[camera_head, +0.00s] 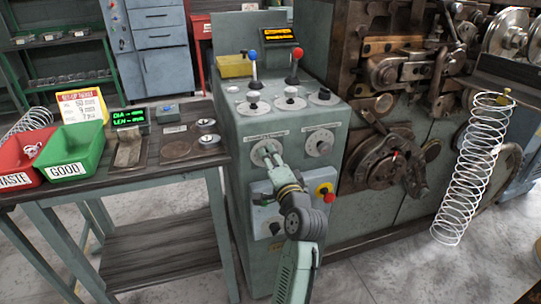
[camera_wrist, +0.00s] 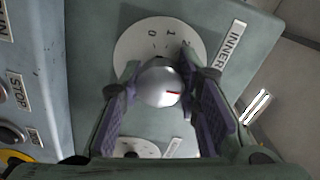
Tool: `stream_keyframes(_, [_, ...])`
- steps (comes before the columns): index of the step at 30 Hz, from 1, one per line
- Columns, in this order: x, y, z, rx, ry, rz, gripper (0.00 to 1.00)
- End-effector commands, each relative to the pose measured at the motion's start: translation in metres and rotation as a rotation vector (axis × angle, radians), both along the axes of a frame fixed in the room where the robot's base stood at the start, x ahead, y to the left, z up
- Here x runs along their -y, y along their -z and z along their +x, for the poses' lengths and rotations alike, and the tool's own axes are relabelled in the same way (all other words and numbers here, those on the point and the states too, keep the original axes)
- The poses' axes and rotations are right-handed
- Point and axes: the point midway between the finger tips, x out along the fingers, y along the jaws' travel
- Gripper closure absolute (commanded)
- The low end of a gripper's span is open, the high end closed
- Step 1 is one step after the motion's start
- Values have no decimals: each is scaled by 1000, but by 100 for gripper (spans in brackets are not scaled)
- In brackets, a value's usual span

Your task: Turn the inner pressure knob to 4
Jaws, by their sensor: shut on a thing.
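The inner pressure knob (camera_wrist: 158,90) is a round silver knob with a red mark, seen in the wrist view. The mark points to the right in that picture. Its white dial plate (camera_wrist: 148,37) shows a 1, a 2 and other marks that I cannot read; the lower part is hidden by the knob and fingers. A label (camera_wrist: 232,45) reading "INNER" lies beside it. My gripper (camera_wrist: 160,84) is shut on the knob, a purple-padded finger on each side. In the head view my gripper (camera_head: 271,157) reaches the left dial on the green cabinet's front and hides its knob.
A second dial (camera_head: 318,142) sits to the right on the cabinet (camera_head: 240,215). A red-and-yellow button (camera_head: 325,192) is right of my wrist. Levers with blue (camera_head: 253,54) and red knobs stand on top. A table with bins is at left, a coiling machine at right.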

Motion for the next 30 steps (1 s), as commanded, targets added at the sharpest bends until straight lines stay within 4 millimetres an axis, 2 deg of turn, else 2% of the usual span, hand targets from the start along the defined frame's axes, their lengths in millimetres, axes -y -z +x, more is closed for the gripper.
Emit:
stream_keyframes(9, [0, 0, 0, -23, 0, 72, 98])
stream_keyframes(22, [0, 0, 0, -26, 0, 79, 98])
stream_keyframes(23, [0, 0, 0, -26, 0, 79, 68])
stream_keyframes(30, [0, 0, 0, -26, 0, 79, 52])
